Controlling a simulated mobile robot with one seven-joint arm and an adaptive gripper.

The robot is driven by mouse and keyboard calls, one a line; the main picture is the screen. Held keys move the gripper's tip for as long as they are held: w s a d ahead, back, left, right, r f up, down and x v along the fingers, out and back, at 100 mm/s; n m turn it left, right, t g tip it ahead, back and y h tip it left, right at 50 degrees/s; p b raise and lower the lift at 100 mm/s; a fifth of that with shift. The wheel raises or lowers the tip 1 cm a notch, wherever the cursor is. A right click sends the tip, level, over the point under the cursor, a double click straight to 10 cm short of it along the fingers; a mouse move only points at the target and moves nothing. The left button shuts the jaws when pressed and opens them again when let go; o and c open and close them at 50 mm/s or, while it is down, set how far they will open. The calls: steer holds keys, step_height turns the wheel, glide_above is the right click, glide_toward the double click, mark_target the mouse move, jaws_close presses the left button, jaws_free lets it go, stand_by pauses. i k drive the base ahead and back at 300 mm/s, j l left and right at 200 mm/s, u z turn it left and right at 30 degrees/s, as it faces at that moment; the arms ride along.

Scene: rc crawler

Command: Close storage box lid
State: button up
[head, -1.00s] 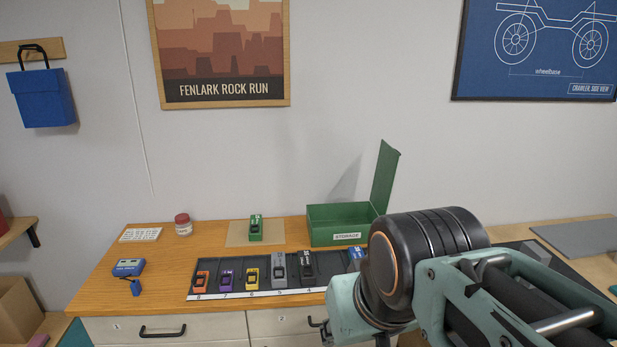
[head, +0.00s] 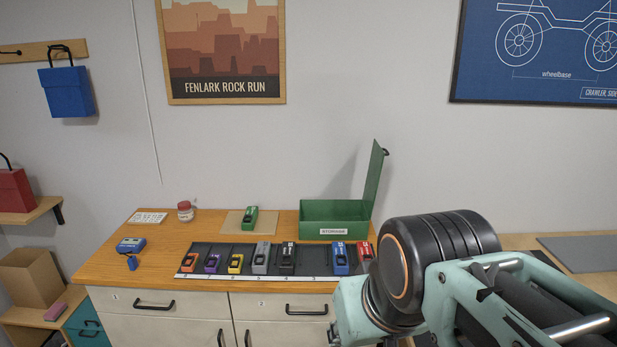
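The green storage box (head: 320,219) stands at the back right of the wooden desk, against the wall, with a label on its front. Its green lid (head: 374,186) stands up nearly vertical on the box's right side, so the box is open. The inside floor of the box is hidden from this angle. My arm fills the lower right of the head view, to the right of and nearer than the box. My gripper is outside the picture.
A dark strip (head: 312,265) with several small coloured crawlers lies along the desk's front, before the box. A green crawler (head: 250,217) sits on a tan mat left of the box. A red-lidded jar (head: 185,212) stands farther left.

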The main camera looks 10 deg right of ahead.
mark_target(377, 156)
steer(key=k+l+u, duration=0.1)
steer(key=l, duration=0.65)
steer(key=k+l+u, duration=0.15)
steer(key=l, duration=0.2)
steer(key=k+l+u, duration=0.1)
steer(key=l, duration=0.3)
steer(key=l+u, duration=0.1)
steer(key=l, duration=0.25)
steer(key=k+l, duration=0.1)
steer(key=l, duration=0.3)
steer(key=i+l+u, duration=0.15)
steer(key=l, duration=0.6)
steer(key=i+j+u, duration=0.15)
steer(key=i, duration=0.15)
steer(key=i+j, duration=0.1)
steer(key=j, duration=0.6)
steer(key=k+l, duration=0.1)
steer(key=l, duration=0.7)
